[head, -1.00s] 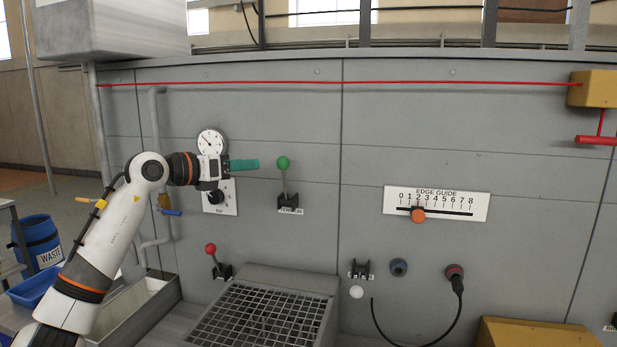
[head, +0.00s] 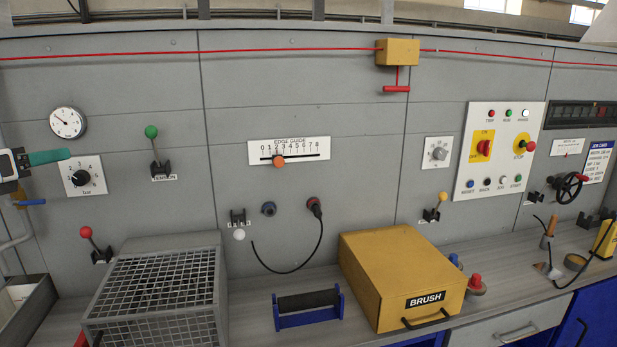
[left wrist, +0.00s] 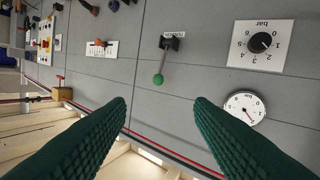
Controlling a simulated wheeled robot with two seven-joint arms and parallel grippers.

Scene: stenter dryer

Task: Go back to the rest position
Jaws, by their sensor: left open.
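My left gripper (head: 48,157) shows at the left edge of the head view, with green fingers pointing right. In the left wrist view its two green fingers (left wrist: 160,125) stand wide apart with nothing between them. In the head view the gripper appears left of the green-knobbed tension lever (head: 153,145), apart from it, below the round pressure gauge (head: 68,122) and above the bar dial (head: 82,178). The lever (left wrist: 160,75) and gauge (left wrist: 244,108) also show in the left wrist view, where the lever seems clear of the fingers. My right gripper is not in view.
A grey mesh box (head: 160,285), a black roller on a blue stand (head: 307,306) and a yellow brush box (head: 400,277) stand on the bench. A red cord (head: 280,52) crosses the wall panel. A red-knobbed lever (head: 90,240) is at lower left.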

